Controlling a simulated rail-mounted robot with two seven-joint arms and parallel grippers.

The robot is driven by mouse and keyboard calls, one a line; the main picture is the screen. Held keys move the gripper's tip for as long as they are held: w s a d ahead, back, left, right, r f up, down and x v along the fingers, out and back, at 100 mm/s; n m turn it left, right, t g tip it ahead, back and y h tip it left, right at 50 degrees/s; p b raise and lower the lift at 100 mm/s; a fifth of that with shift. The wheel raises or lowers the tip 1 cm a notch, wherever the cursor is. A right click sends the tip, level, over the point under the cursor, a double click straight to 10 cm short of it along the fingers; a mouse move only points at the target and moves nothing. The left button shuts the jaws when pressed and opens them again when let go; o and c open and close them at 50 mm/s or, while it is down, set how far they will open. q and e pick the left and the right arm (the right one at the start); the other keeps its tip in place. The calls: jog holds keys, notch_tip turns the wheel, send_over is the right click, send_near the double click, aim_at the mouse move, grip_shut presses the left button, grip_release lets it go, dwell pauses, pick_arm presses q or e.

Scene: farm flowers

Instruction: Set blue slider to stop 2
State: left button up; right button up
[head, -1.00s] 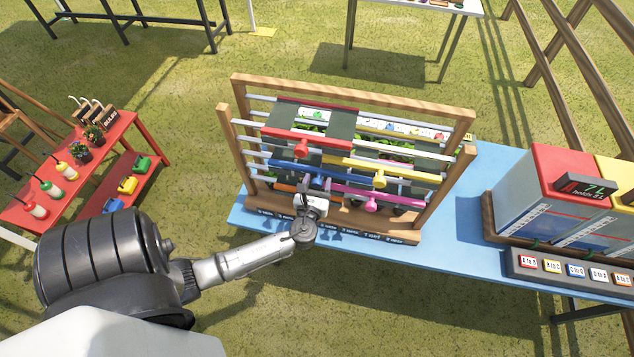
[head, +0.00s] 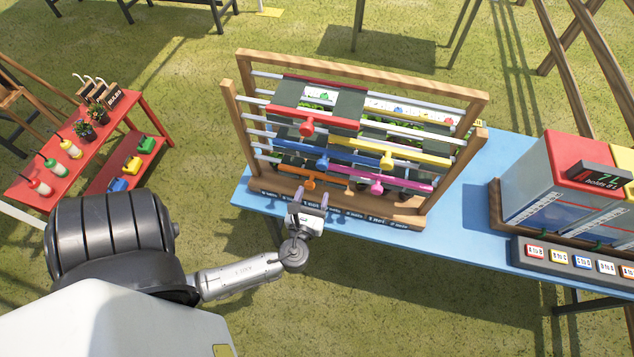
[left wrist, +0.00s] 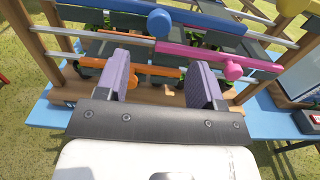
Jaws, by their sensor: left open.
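The blue slider (head: 345,152) is a horizontal bar with a round knob on a rail of the wooden rack (head: 232,130). Its knob hangs left of the yellow slider's knob and above the orange bar. In the left wrist view the blue slider (left wrist: 205,22) shows at the top, its knob facing me. My left gripper (head: 309,199) is open and empty, in front of the rack's lower edge and below the blue knob. In the left wrist view its fingers (left wrist: 162,75) are apart, in front of the orange bar. The stop labels are too small to read. My right gripper is not in view.
Red (head: 335,120), yellow (head: 420,157), orange (head: 332,183) and pink (head: 405,183) sliders share the rack. The rack stands on a blue table (head: 470,235). Tall tanks (head: 553,180) stand at right, a red table (head: 45,210) at left.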

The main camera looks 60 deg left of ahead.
pick_arm(q)
jog(key=shift+v, duration=1.4)
